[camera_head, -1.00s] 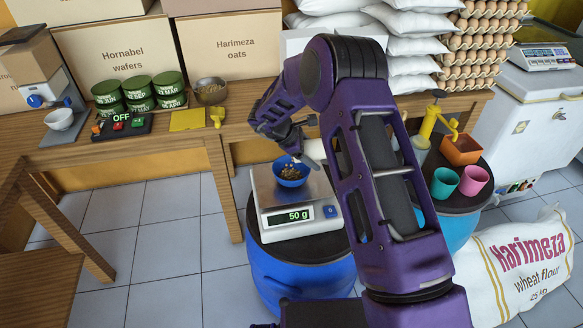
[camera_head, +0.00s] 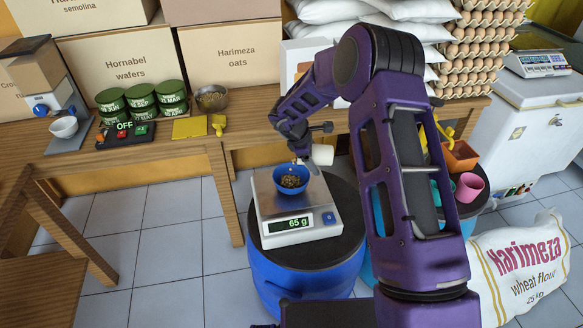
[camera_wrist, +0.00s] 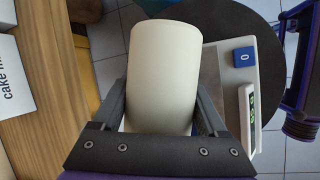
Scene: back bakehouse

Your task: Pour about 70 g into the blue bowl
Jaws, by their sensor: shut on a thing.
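The blue bowl (camera_head: 279,184) stands on the scale (camera_head: 264,206), with brown and pale bits in it. The scale's display reads 65 g. My gripper (camera_head: 305,152) is just above and to the right of the bowl, shut on a cream cup (camera_head: 323,155). In the wrist view the cup (camera_wrist: 163,75) sits between the two fingers of my gripper (camera_wrist: 163,105). In the head view the cup looks tipped on its side, its left end near the bowl. Its mouth and contents are hidden.
The scale stands on a blue barrel (camera_head: 305,272). Behind is a wooden table (camera_head: 165,150) with green tins (camera_head: 142,100) and a metal bowl (camera_head: 211,98). A pink cup (camera_head: 468,187) and an orange box (camera_head: 460,158) are at right. A flour sack (camera_head: 520,265) lies on the floor.

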